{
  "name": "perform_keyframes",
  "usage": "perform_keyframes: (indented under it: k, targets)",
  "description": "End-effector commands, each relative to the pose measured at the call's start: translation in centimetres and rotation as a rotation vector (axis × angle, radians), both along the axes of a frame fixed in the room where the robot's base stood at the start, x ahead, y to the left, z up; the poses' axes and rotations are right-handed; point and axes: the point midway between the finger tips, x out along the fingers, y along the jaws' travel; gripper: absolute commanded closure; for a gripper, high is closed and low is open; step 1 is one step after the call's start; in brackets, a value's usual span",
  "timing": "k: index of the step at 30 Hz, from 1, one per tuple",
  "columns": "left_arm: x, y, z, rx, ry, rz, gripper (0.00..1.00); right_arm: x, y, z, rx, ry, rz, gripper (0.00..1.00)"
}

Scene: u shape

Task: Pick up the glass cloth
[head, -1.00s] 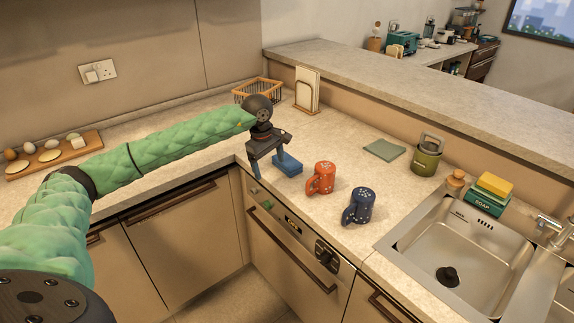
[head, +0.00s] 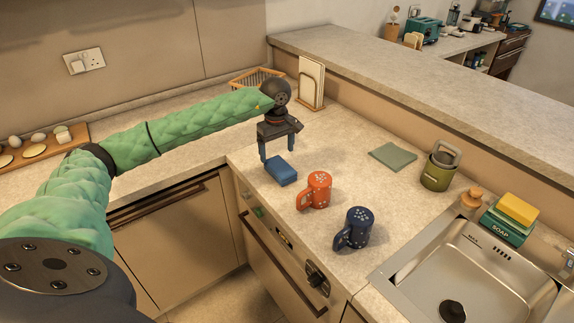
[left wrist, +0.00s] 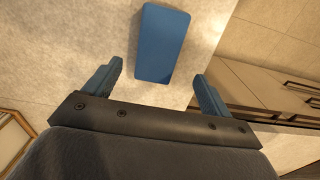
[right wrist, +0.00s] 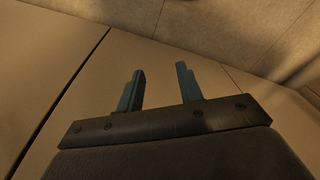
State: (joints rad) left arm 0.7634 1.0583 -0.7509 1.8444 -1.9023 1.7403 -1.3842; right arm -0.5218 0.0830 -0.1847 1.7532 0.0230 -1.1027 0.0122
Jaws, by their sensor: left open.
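The glass cloth is most likely the folded grey-green cloth (head: 393,156) lying flat on the counter in the head view, left of the green canister. It does not show in either wrist view. My left gripper (head: 278,156) is open and empty, pointing down just behind a blue block (head: 281,171), well to the left of the cloth. In the left wrist view the blue block (left wrist: 160,43) lies beyond and between the open fingers. My right gripper (right wrist: 160,67) shows only in the right wrist view, its fingers apart with nothing between them, near plain cabinet panels.
A red mug (head: 315,190) and a dark blue mug (head: 354,229) stand near the counter's front edge. The green canister (head: 439,171) stands right of the cloth, with the sink (head: 470,275) in front.

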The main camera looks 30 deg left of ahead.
Motion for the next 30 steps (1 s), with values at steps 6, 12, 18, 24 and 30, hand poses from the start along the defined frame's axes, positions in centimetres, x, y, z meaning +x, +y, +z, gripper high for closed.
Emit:
perform_keyframes:
  k: [6, 12, 18, 24, 30]
  targets:
    - [0.0, -0.1, -2.2, -0.001, 0.001, 0.0, 0.16, 0.5, 0.3, 1.4, 0.003, -0.001, 0.0, 0.64]
    - [0.1, -0.4, -3.3, 0.0, 0.002, 0.001, 0.16, 0.5, 0.3, 1.6, 0.003, 0.0, 0.0, 0.64]
    - [0.4, -1.1, -6.0, -0.001, 0.002, 0.0, 0.16, 0.3, 0.2, 0.9, 0.002, 0.001, 0.0, 0.64]
    - [0.4, -1.0, -7.6, 0.0, 0.001, 0.001, 0.16, 1.0, 0.5, 2.4, 0.007, -0.009, 0.0, 0.64]
    - [0.4, -1.0, -7.6, 0.0, 0.0, 0.001, 0.2, 1.0, 0.6, 2.4, 0.008, -0.006, 0.0, 0.64]
